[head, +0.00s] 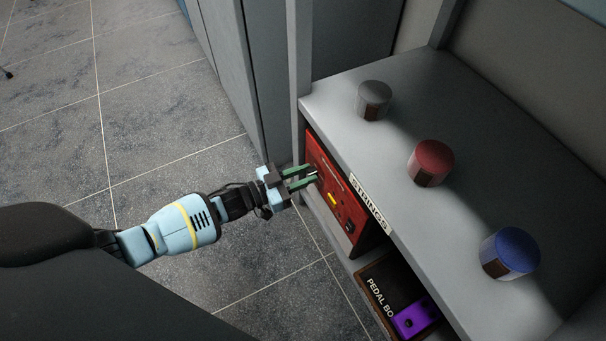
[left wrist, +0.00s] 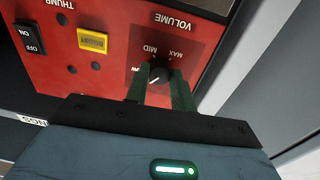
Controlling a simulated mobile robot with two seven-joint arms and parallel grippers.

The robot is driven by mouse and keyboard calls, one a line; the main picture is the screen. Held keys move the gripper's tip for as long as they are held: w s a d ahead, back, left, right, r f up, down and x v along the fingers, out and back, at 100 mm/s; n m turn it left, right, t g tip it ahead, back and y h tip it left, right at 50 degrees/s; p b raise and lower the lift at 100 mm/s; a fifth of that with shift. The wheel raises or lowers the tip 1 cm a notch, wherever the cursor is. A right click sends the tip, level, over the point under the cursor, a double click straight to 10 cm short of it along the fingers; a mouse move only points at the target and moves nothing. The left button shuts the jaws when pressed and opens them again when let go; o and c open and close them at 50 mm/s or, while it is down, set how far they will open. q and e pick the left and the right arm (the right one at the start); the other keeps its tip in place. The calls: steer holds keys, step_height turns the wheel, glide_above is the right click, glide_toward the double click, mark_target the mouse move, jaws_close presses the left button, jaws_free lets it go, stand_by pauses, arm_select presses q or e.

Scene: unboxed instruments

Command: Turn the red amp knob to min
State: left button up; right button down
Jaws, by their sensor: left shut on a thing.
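The red amp (head: 345,201) sits in the shelf bay under the "STRINGS" label; its front panel (left wrist: 105,30) shows upside down in the left wrist view. Its black volume knob (left wrist: 159,74) has MIN, MID and MAX marks around it. A small pale mark shows on the knob, but I cannot tell for sure where it points. My left gripper (head: 306,178) reaches the amp front from the left. Its green fingers (left wrist: 160,90) are on both sides of the knob, shut on it. In the head view the knob is hidden by the fingers. My right gripper is not in view.
The panel also has a yellow button (left wrist: 92,41) and a black on/off switch (left wrist: 29,38). Grey, red and blue drums stand on the shelf top (head: 330,98). A pedal box (head: 378,290) with a purple pedal (head: 416,319) is below. Tiled floor lies left of the shelf.

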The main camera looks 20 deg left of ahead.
arm_select(q)
steer(key=n, duration=0.5)
steer(key=shift+f+b, duration=0.1)
steer(key=shift+b, duration=0.2)
steer(key=shift+n, duration=1.2)
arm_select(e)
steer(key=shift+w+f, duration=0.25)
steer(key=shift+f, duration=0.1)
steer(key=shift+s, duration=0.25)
arm_select(q)
steer(key=o, duration=0.8)
steer(key=shift+o, duration=0.9)
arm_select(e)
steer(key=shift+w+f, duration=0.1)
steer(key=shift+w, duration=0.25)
